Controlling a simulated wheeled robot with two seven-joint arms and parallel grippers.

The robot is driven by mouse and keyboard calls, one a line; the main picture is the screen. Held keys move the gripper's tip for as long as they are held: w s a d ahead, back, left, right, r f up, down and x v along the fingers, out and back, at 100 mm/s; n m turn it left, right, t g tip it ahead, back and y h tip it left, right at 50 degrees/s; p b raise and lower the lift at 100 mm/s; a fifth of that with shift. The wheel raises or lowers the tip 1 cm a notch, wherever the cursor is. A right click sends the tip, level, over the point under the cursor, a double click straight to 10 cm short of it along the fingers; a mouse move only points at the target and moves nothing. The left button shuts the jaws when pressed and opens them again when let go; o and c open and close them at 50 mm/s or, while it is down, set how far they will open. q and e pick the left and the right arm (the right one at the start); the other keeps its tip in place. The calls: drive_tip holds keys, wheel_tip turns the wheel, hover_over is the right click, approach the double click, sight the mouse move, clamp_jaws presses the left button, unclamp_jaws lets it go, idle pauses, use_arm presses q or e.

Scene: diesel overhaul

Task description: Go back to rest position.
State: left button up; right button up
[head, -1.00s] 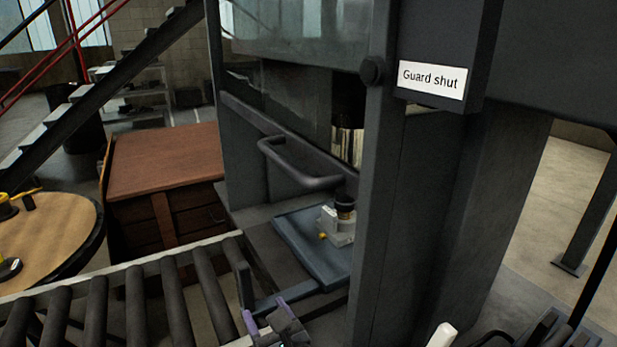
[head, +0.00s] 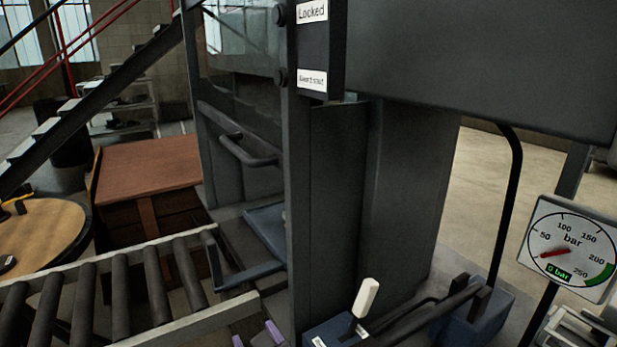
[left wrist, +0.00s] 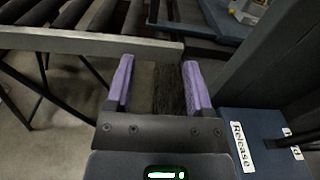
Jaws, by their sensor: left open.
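My left gripper (head: 256,338) shows only its purple fingertips at the bottom edge of the head view. In the left wrist view its two purple fingers (left wrist: 159,88) are apart, with nothing between them but the floor and dark shadow below. The gripper is beside the end of the roller conveyor and in front of the press frame (head: 300,200). My right gripper is in neither view.
The roller conveyor (head: 110,290) lies left. A blue box with a white-handled lever (head: 364,300) stands close right; its "Release" label (left wrist: 243,148) shows in the wrist view. A gauge (head: 570,248) reads 0 bar. The guard handle (head: 245,153) is behind the post.

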use_arm(q)
drive_tip(key=s+a+f+n+g+h, duration=0.25)
drive_tip(key=s+f, duration=0.35)
drive_tip(key=f, duration=0.4)
drive_tip(key=s+a+f+n+g+h, duration=0.1)
drive_tip(key=s+f+n+g, duration=0.35)
drive_tip(key=f, duration=0.55)
drive_tip(key=s+a+f+n+g+h, duration=0.1)
drive_tip(key=s+f+n+g+h, duration=0.15)
drive_tip(key=s+f, duration=0.5)
drive_tip(key=s+a+f+n+g, duration=0.1)
drive_tip(key=s+a+f+n, duration=0.1)
drive_tip(key=s+n, duration=0.3)
drive_tip(key=s+a+f+n+g+h, duration=0.1)
drive_tip(key=s+f+n, duration=0.3)
drive_tip(key=s, duration=0.7)
drive_tip(key=s+a+f+n+g+h, duration=0.1)
drive_tip(key=s+a+f+n+g, duration=0.2)
drive_tip(key=s+n, duration=0.5)
drive_tip(key=shift+s+a+f, duration=0.2)
drive_tip(key=shift+s+f, duration=0.2)
drive_tip(key=shift+f, duration=0.1)
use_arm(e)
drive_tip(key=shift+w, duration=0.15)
use_arm(q)
drive_tip(key=shift+w+n, duration=0.1)
drive_tip(key=shift+n, duration=0.15)
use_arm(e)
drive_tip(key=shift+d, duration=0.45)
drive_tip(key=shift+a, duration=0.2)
